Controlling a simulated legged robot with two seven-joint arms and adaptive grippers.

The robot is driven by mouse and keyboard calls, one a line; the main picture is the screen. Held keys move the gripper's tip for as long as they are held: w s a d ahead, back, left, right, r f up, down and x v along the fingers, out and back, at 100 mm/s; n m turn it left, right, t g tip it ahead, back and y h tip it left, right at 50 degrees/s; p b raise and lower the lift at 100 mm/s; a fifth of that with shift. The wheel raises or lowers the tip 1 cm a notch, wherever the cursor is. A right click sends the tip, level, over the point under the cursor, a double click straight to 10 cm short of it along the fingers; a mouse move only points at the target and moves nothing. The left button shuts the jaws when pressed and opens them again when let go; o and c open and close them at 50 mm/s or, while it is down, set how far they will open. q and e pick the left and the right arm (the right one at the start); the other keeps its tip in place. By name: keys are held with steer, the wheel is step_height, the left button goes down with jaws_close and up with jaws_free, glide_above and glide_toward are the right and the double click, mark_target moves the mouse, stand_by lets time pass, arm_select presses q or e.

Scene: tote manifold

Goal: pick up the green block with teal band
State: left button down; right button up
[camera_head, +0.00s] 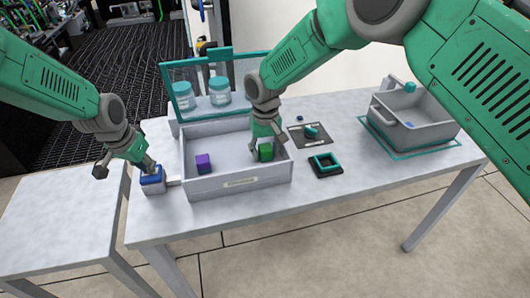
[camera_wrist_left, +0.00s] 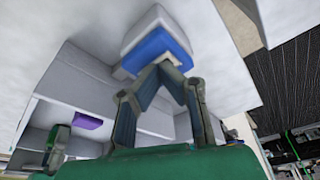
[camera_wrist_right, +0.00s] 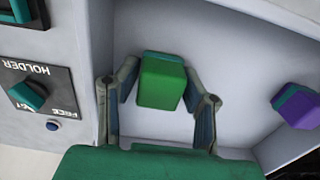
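The green block (camera_head: 265,152) stands in the right part of the grey tote (camera_head: 236,182). In the right wrist view the green block (camera_wrist_right: 161,86) shows a teal band at its far end. My right gripper (camera_head: 266,140) is over it. In the right wrist view its fingers (camera_wrist_right: 160,72) are spread on both sides of the block, close to it; I cannot tell whether they touch it. My left gripper (camera_head: 150,168) is at a grey box with a blue top (camera_head: 152,180), left of the tote. Its fingertips (camera_wrist_left: 160,68) meet at the blue top (camera_wrist_left: 156,52).
A purple block (camera_head: 203,163) is in the tote's left part. Two jars (camera_head: 219,91) stand behind the tote. A second grey bin (camera_head: 418,122) stands at far right.

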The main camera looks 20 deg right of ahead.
mark_target(265, 147)
steer(key=c, duration=0.8)
step_height(265, 147, up, 13)
steer(key=shift+s, duration=4.55)
arm_select(q)
steer(key=shift+w+d+v, duration=0.1)
steer(key=shift+w+v, duration=0.05)
steer(key=shift+v, duration=0.65)
steer(key=shift+w+d+v, duration=0.1)
steer(key=shift+w+v, duration=0.1)
steer(key=shift+v, duration=0.6)
steer(key=shift+w+d+v, duration=0.1)
steer(key=shift+w+v, duration=0.05)
steer(key=shift+v, duration=0.7)
arm_select(e)
steer(key=shift+s, duration=2.6)
arm_select(q)
steer(key=shift+r, duration=0.15)
